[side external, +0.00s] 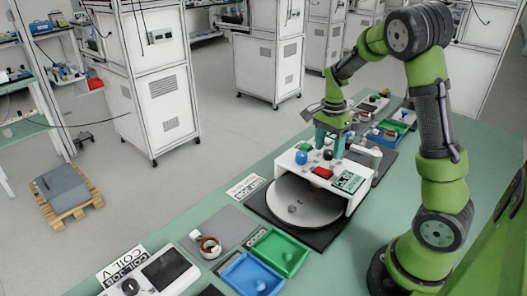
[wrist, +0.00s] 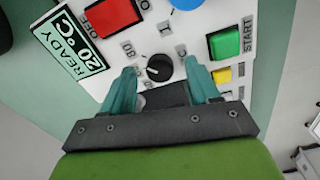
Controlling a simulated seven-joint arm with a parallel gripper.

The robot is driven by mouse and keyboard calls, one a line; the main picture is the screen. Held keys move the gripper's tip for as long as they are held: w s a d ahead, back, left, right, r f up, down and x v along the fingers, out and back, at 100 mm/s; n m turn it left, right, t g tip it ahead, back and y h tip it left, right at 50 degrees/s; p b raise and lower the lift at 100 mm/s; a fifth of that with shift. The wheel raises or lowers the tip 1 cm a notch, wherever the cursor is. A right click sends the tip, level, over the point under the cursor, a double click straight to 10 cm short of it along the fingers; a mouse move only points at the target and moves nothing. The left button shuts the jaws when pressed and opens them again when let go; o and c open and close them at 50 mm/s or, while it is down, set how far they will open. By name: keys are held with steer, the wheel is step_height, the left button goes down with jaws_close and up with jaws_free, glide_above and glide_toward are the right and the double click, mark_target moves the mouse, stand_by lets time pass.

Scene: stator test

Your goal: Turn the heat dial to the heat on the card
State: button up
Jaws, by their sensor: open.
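The heat dial (wrist: 159,68) is a round black knob on a white control panel (side external: 316,162). Its white pointer line aims toward the left in the wrist view. Small grey number tags surround it; one seems to read 80, and others are too small or partly hidden to read. My gripper (wrist: 160,69) is open, its two teal fingers on either side of the dial; contact cannot be told. In the side view my gripper (side external: 332,138) is over the panel. The display (wrist: 73,44) reads READY 20 °C. I cannot make out a card with a readable heat.
A red OFF button (wrist: 115,14), green START button (wrist: 225,43), yellow button (wrist: 222,76) and blue knob (side external: 301,157) crowd the dial. A round grey plate (side external: 306,205) lies below the panel. Blue (side external: 228,274) and green (side external: 263,262) trays stand at the front.

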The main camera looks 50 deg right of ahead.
mark_target(327, 151)
step_height(327, 151, up, 16)
steer(key=shift+w, duration=0.25)
